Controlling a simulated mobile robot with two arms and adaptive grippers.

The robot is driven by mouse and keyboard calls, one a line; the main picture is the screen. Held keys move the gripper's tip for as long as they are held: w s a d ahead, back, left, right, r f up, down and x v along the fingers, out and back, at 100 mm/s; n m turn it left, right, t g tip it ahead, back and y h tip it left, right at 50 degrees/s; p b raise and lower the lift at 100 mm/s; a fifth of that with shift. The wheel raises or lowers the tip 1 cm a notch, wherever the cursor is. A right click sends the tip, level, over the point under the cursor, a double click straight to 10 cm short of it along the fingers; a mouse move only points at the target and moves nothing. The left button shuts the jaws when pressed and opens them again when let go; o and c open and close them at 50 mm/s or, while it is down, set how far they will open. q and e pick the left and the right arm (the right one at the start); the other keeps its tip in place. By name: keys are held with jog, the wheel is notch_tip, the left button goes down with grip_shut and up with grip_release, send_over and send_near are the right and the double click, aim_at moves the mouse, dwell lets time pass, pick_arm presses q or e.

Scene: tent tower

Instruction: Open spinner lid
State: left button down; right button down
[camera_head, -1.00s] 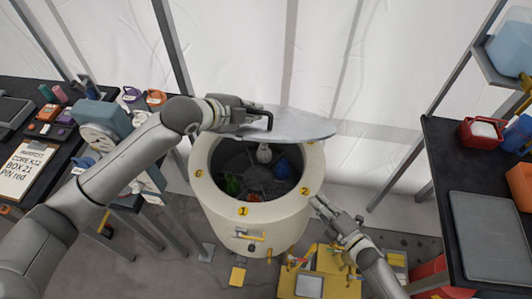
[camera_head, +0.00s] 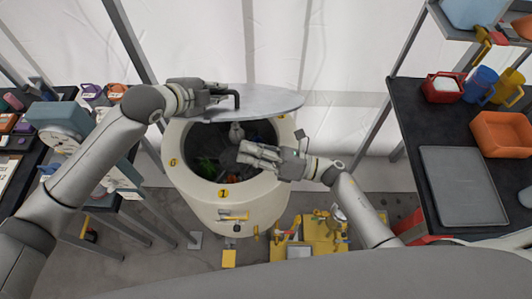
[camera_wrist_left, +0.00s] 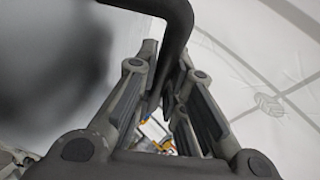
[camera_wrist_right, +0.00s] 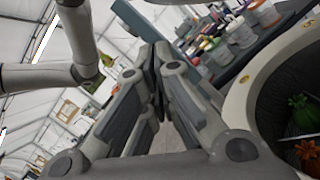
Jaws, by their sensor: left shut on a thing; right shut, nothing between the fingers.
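The spinner (camera_head: 262,201) is a round cream drum with numbered yellow marks on its rim. Its grey disc lid (camera_head: 262,101) is raised and tilted at the back, so the drum mouth is uncovered. My left gripper (camera_head: 226,98) is shut on the lid's dark bent handle (camera_head: 236,100); the handle also shows between the fingers in the left wrist view (camera_wrist_left: 176,38). My right gripper (camera_head: 243,153) is shut and empty, over the right part of the drum mouth, below the lid. In the right wrist view its fingers (camera_wrist_right: 157,75) are together beside the drum rim (camera_wrist_right: 242,98).
A yellow tool stand (camera_head: 322,235) is in front right of the drum. A right bench holds a grey tray (camera_head: 458,185), an orange bin (camera_head: 503,133) and mugs. A cluttered bench stands left.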

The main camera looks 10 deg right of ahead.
jog(key=shift+w+a+r, duration=0.35)
jog(key=shift+w+r, duration=0.2)
jog(key=shift+r, duration=0.1)
jog(key=shift+w+a+r, duration=0.4)
jog(key=shift+w+r, duration=0.15)
jog(key=shift+r, duration=0.05)
jog(key=shift+w+a+r, duration=0.35)
jog(key=shift+w+r, duration=0.2)
jog(key=shift+r, duration=0.1)
